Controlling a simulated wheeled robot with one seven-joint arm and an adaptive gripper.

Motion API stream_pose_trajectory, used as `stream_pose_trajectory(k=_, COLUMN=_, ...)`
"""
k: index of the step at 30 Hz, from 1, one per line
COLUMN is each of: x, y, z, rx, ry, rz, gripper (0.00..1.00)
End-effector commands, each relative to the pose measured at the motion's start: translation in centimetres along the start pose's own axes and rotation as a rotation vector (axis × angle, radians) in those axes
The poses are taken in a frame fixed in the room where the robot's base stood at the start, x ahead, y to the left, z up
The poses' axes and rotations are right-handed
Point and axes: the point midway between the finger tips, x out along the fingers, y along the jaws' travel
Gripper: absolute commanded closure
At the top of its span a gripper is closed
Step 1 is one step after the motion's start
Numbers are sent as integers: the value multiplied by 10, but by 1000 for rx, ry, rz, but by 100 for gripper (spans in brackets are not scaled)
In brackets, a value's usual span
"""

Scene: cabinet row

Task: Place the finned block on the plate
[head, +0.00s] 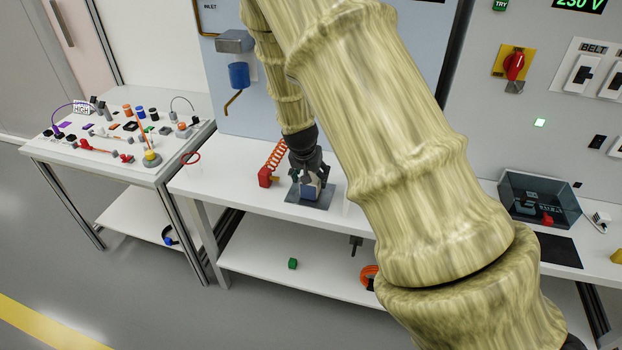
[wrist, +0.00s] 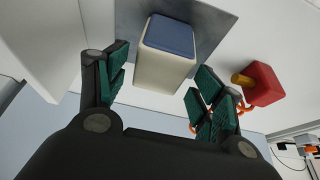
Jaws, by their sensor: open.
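A cream block with a blue face (wrist: 165,58) stands on the grey square plate (wrist: 217,22) in the wrist view. I see no fins on it, so I cannot tell surely that it is the finned block. In the head view the plate (head: 322,203) lies on the white bench, and the block (head: 310,191) is partly hidden under my gripper (head: 306,177). My gripper is open, its green-padded fingers (wrist: 162,72) on either side of the block. A gap shows on both sides in the wrist view.
A red block (head: 265,177) with an orange coil stands close left of the plate; it also shows in the wrist view (wrist: 264,84). A dark bin (head: 512,190) stands to the right. Small parts crowd the left table (head: 60,148).

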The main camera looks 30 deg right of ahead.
Motion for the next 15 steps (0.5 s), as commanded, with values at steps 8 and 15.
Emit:
stream_pose_trajectory(k=8, x=-40, y=0, z=0, rx=-1, ry=2, rz=-2, gripper=32)
stream_pose_trajectory(k=15, x=-73, y=0, z=0, rx=0, ry=2, rz=-1, gripper=32)
